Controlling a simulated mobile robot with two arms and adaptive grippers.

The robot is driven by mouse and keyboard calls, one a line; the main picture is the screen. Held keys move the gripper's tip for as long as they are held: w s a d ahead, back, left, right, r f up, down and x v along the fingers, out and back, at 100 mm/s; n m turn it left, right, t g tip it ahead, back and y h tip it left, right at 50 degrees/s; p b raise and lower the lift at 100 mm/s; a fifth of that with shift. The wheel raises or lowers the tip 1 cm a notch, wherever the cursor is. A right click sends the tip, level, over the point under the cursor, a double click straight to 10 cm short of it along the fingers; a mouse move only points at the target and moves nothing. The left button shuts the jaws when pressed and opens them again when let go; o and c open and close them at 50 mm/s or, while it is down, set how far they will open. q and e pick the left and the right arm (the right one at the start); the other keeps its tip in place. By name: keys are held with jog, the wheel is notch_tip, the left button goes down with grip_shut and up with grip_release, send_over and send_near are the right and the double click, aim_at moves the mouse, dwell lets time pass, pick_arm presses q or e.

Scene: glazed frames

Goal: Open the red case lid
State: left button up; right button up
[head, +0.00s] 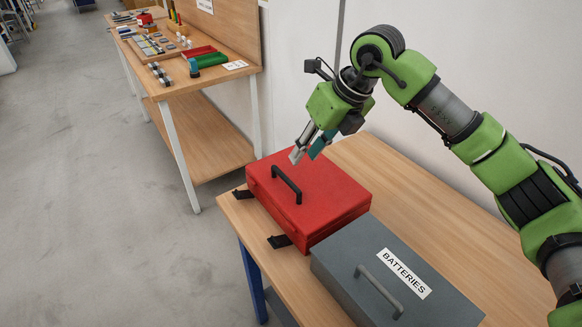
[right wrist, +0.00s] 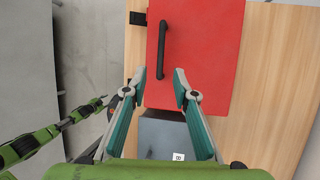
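The red case (head: 330,190) sits on a wooden table with its lid down. It has a black handle (head: 287,185) on top. Two black latches, one at the far end (head: 243,194) and one nearer (head: 279,241), stick out from its left side. My right gripper (head: 307,154) hangs above the lid, near its far edge. In the right wrist view my right gripper (right wrist: 160,73) is open and empty, its fingers apart over the red lid (right wrist: 203,50), with the handle (right wrist: 163,45) beyond. My left arm shows at the left of that view; its gripper is too unclear to read.
A grey case (head: 360,262) labelled BATTERIES stands close beside the red case on the near side. Bare table top (head: 420,200) lies to the right, with a white wall behind. A second workbench (head: 215,75) with trays and parts stands further back left.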

aim_at(288, 179)
jog(key=p+x, duration=0.2)
jog(key=x, duration=0.7)
jog(key=shift+w, duration=0.1)
jog(key=shift+a+f, duration=0.15)
jog(key=shift+f, duration=0.05)
pick_arm(q)
jog(key=r, duration=0.1)
jog(key=w+r, duration=0.1)
jog(key=r, duration=0.1)
jog(key=shift+w+d, duration=0.1)
jog(key=shift+w, duration=0.2)
pick_arm(e)
jog(key=shift+w, duration=0.1)
pick_arm(q)
jog(key=shift+s, duration=0.2)
pick_arm(e)
grip_shut()
